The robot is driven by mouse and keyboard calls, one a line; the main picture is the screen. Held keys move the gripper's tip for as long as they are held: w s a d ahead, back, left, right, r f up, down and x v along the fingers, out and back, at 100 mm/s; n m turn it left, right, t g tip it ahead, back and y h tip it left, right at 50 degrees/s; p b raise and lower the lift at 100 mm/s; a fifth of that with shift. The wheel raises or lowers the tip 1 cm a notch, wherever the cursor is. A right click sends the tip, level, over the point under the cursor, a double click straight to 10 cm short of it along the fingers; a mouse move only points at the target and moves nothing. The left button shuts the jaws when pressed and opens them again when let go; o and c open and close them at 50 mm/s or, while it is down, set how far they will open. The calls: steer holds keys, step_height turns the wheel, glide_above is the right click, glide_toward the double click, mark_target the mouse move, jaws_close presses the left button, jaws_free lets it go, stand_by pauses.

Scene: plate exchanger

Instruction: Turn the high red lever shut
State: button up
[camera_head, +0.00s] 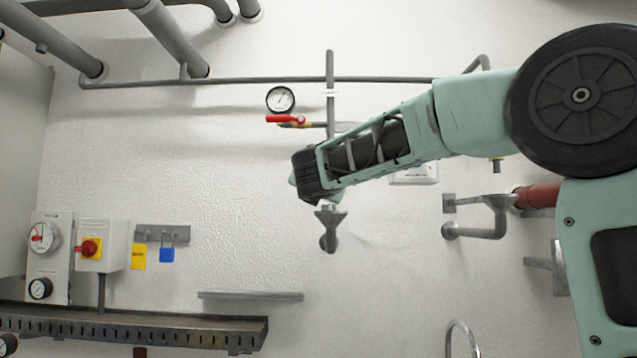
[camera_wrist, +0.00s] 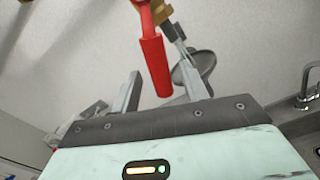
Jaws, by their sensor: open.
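The red lever (camera_head: 285,118) sits on a brass-coloured valve on a thin wall pipe, just below a round gauge. In the head view it lies about level, pointing left. In the wrist view the red lever (camera_wrist: 155,65) comes in from the top edge, and its free end shows between the two grey fingers. My gripper (camera_wrist: 160,78) is open. Whether the lever lies between the fingers or beyond them, I cannot tell. In the head view my gripper (camera_head: 298,180) is below and slightly right of the lever; its fingers are mostly hidden.
The round gauge (camera_head: 281,99) is close above the lever. A vertical pipe (camera_head: 330,85) stands just right of it, and a grey funnel drain (camera_head: 329,228) sits below my gripper. A panel with a red knob (camera_head: 90,248) is at lower left.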

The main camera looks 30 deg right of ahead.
steer(key=shift+x, duration=1.15)
jaws_close()
steer(key=shift+a, duration=0.1)
